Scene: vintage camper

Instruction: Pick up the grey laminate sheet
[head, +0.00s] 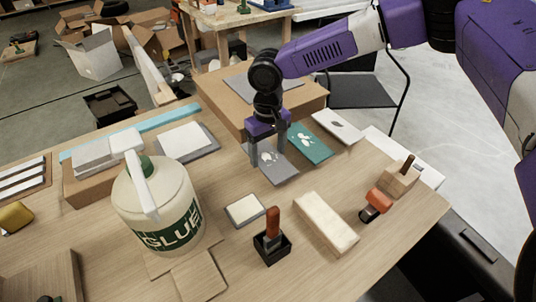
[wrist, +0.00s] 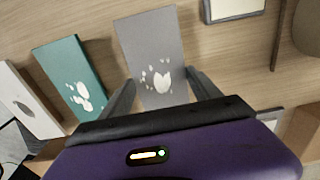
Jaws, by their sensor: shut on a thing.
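The grey laminate sheet (head: 275,168) has a white flower print and is at table height near the middle of the workbench. In the wrist view the grey sheet (wrist: 150,40) runs up from between my fingers. My gripper (head: 267,154) points down over the sheet's far part. Its fingers, also in the wrist view (wrist: 163,85), are shut on the sheet's two long sides. I cannot tell whether the sheet is clear of the tabletop. My gripper hides part of its far end.
A teal sheet (head: 310,143) and a white sheet (head: 337,126) lie to the right. A cardboard box (head: 305,97) stands close behind. Nearer are a glue bucket (head: 158,210), a small white-topped tray (head: 245,209), a red-handled tool (head: 272,228) and a pale block (head: 325,222).

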